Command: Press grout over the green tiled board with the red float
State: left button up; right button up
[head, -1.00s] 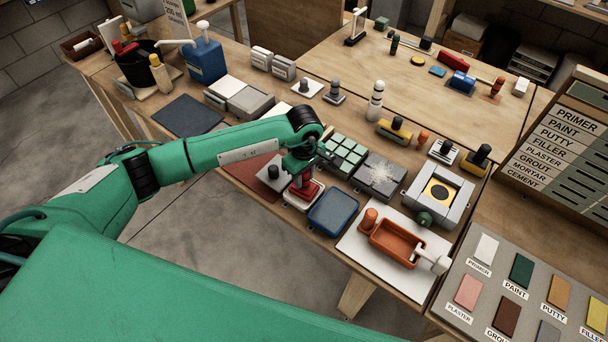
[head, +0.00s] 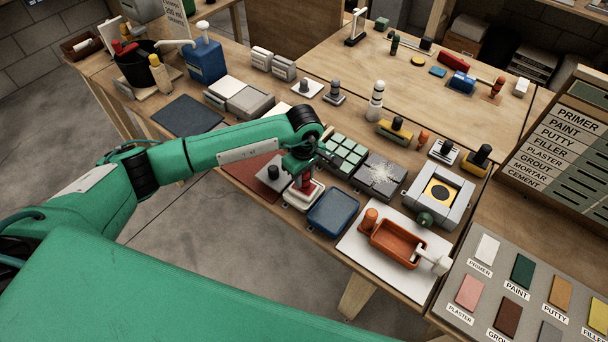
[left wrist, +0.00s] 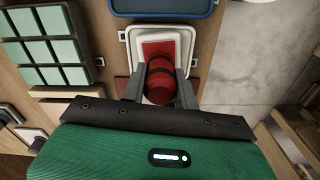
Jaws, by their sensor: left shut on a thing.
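The red float (left wrist: 161,78) is in my left gripper (left wrist: 160,92), whose two fingers are shut on its round red handle. In the head view the left gripper (head: 305,170) is over a small white tray (head: 303,198). The wrist view shows the red float over that white-rimmed tray (left wrist: 187,35); I cannot tell whether it touches it. My right gripper is not in view.
A blue tray (head: 333,211) lies close to the right of the white tray. A grey speckled slab (head: 380,175) is beside the tiled board. An orange trough (head: 397,243) stands on a white board at the front. A dark-knobbed block (head: 272,172) sits left of the gripper.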

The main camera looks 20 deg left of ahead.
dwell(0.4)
pick_arm(q)
jog(key=shift+r+p, duration=1.2)
jog(key=shift+r, duration=2.25)
jog(key=shift+s+a+r+m, duration=0.15)
jog(key=shift+r+m, duration=0.1)
jog(key=shift+m, duration=0.05)
jog(key=s+a+r+m, duration=0.4)
jog(key=s+r+m, duration=0.4)
jog(key=s+m, duration=0.3)
jog(key=shift+s+a+m, duration=0.15)
jog(key=shift+a+m, duration=0.1)
jog(key=shift+m, duration=0.05)
